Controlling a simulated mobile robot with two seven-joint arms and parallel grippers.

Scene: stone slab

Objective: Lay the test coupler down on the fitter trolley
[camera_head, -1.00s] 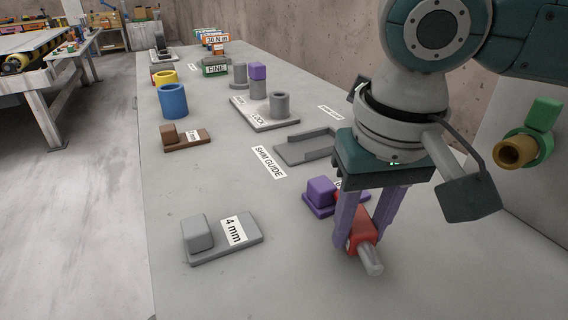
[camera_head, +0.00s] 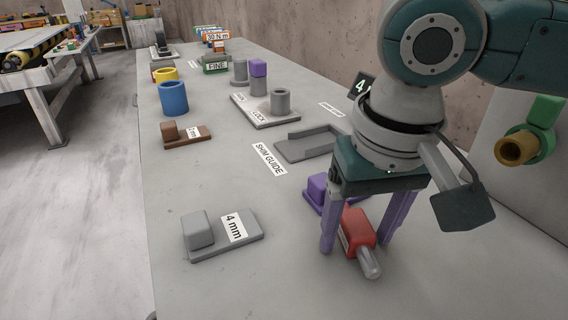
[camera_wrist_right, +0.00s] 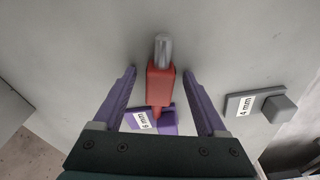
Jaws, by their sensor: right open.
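The test coupler appears to be the red block with a grey cylindrical tip (camera_head: 358,232), lying on the grey slab top at the front right. It also shows in the right wrist view (camera_wrist_right: 160,88), lengthwise between the fingers. My right gripper (camera_head: 356,245) is open, its purple fingers down on either side of the red block with a gap at both sides. Behind the block is a purple shim marked 6 mm (camera_wrist_right: 155,122), partly hidden by the gripper. No trolley can be told apart for certain; the grey slab (camera_head: 290,275) bears these things. My left gripper is out of view.
A grey 4 mm shim (camera_head: 225,235) lies to the left, a brown shim (camera_head: 187,134) farther back. The shim guide (camera_head: 305,146) and a lock plate with posts (camera_head: 265,112) stand behind. A blue ring (camera_head: 173,98) is at the back left. The front left slab is clear.

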